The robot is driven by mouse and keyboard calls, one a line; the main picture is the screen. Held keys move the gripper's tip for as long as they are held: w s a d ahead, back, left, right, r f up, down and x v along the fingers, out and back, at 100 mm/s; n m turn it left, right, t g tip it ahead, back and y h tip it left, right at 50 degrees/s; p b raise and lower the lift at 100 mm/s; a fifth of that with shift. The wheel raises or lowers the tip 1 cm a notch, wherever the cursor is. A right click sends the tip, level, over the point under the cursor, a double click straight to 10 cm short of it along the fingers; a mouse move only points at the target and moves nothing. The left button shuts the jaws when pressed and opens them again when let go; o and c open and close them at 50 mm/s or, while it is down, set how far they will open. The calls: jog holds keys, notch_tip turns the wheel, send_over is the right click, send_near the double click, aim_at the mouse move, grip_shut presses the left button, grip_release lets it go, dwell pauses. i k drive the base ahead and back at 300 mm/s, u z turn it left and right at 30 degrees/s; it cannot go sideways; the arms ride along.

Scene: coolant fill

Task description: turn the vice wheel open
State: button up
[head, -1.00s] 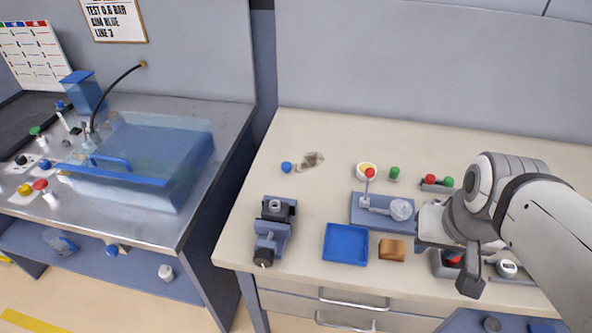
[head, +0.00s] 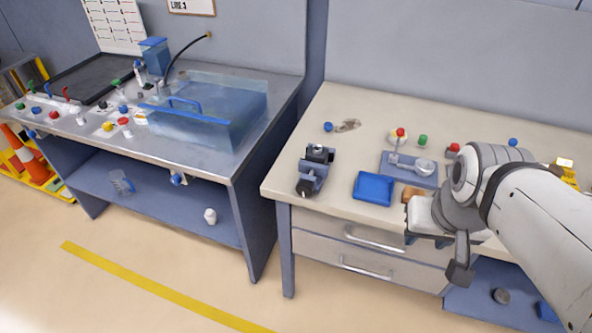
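The vice (head: 316,166) is a small blue-grey and black device at the left front of the beige bench. Its dark wheel (head: 305,188) is a round knob on the side facing the bench's front edge. My gripper (head: 436,254) is at the front edge of the bench, well to the right of the vice and apart from it.
A blue tray (head: 373,188) lies between the vice and my gripper. A grey-blue fixture (head: 409,168) and a brown block (head: 412,193) are beside my arm. A steel bench (head: 210,150) with a clear blue tank (head: 207,107) stands left across a gap. The floor in front is clear.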

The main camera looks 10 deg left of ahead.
aim_at(305, 187)
jog(key=k, duration=0.55)
jog(key=u, duration=0.65)
jog(key=i, duration=0.8)
jog(key=z, duration=0.7)
jog(key=k, duration=1.6)
jog(key=u, duration=0.3)
jog(key=i, duration=1)
jog(key=u, duration=0.05)
